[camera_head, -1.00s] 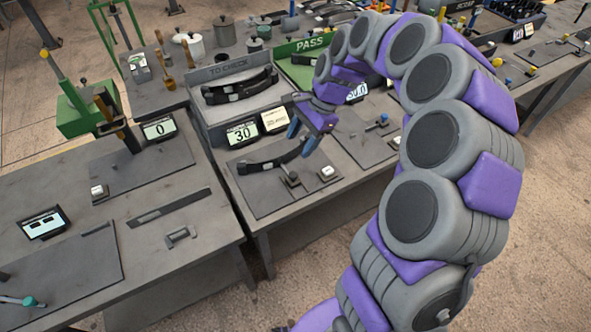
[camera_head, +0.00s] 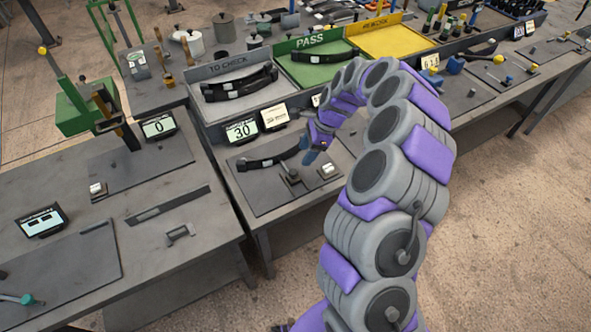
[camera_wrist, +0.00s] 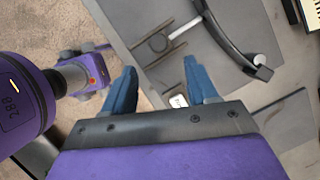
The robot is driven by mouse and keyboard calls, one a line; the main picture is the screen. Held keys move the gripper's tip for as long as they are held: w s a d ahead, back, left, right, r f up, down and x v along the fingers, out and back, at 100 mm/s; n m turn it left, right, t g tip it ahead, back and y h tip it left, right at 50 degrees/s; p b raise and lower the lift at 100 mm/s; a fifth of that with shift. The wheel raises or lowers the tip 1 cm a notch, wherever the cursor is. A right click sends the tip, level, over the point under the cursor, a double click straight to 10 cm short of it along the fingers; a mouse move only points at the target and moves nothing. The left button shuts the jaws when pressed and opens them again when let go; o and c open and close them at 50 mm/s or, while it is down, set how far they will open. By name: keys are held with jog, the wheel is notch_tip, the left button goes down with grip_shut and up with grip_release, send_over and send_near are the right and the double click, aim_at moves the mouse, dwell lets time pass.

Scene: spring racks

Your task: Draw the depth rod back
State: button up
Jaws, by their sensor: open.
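My gripper (camera_head: 309,151) is open and empty above the measuring plate (camera_head: 262,196) with the 30 display. In the wrist view my gripper (camera_wrist: 160,66) has its two blue fingers spread, with nothing between the tips. A pale rod (camera_wrist: 185,32) juts from a dark fork-shaped fixture (camera_wrist: 157,42) beyond the fingertips. I cannot tell for sure whether this is the depth rod. In the head view a small dark fixture (camera_head: 289,176) stands on the plate, below my gripper and apart from it. A curved black spring (camera_head: 262,163) lies behind it; the spring also shows in the wrist view (camera_wrist: 222,36).
A white block (camera_head: 328,169) sits right of the fixture. The 30 display (camera_head: 242,131) and a label card (camera_head: 274,117) stand behind the plate. The TO CHECK tray (camera_head: 205,82) holds black springs, and the green PASS tray (camera_head: 283,62) is beside it. A grey table (camera_head: 130,255) stands left across a gap.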

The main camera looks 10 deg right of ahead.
aim_at(294, 171)
jog(key=b+x, duration=0.1)
jog(key=x, duration=0.8)
grip_shut()
dwell(0.4)
